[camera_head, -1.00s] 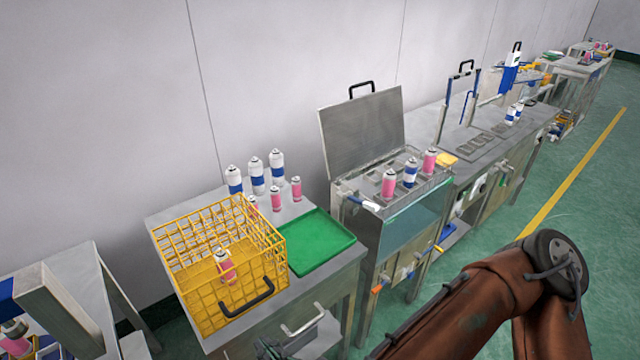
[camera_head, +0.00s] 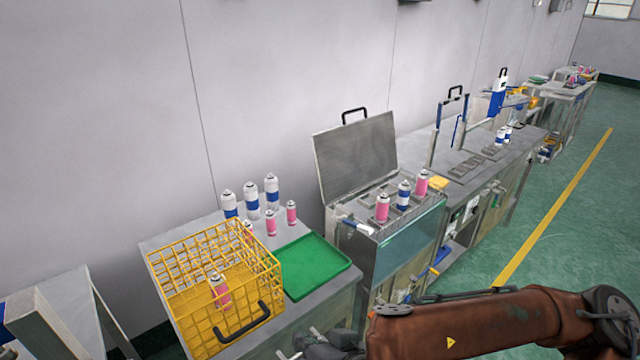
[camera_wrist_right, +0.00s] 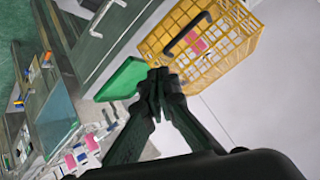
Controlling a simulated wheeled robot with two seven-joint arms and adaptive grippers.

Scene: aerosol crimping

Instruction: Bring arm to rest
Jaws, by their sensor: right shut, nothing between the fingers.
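My right arm (camera_head: 450,325) crosses the bottom right of the head view. My right gripper (camera_head: 325,346) is dark and partly cut off at the bottom edge, in front of the table with the yellow basket. In the right wrist view its fingers (camera_wrist_right: 158,80) meet at the tips, shut and empty. There the fingertips overlap the near side of the green tray (camera_wrist_right: 123,80) and the yellow basket (camera_wrist_right: 217,65) in the picture. Whether they touch anything cannot be told, but nothing is held. My left gripper is not in view.
The yellow basket (camera_head: 205,320) holds a pink can (camera_head: 220,290). The green tray (camera_head: 312,266) is empty. Several cans stand behind on the table. An open-lidded metal station (camera_head: 357,158) with cans stands to the right. Green floor (camera_head: 570,230) is open at right.

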